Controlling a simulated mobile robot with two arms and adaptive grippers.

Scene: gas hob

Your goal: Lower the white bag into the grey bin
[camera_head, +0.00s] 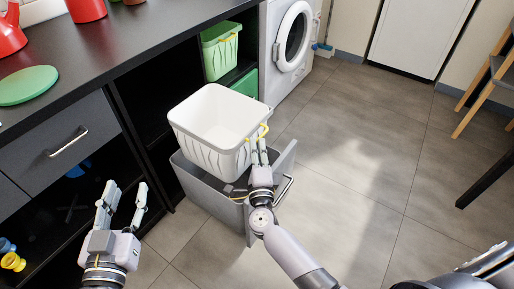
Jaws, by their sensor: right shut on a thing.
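The white bag (207,143) looks like a white square tub with a yellow handle (263,131) at its right side. It is upright, open at the top and looks empty inside. The grey bin (207,186) is below it, with a metal handle on its right side. The bag hides much of the bin's opening, and I cannot tell how far its bottom is inside. My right gripper (258,150) is shut on the white bag at its right side, by the yellow handle. My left gripper (123,205) is open and empty, to the left of the bin.
A dark counter (140,38) with a drawer and open shelves runs along the left. A green container (221,52) stands on a shelf behind the bag. A washing machine (291,40) is at the back. The tiled floor (350,150) to the right is clear.

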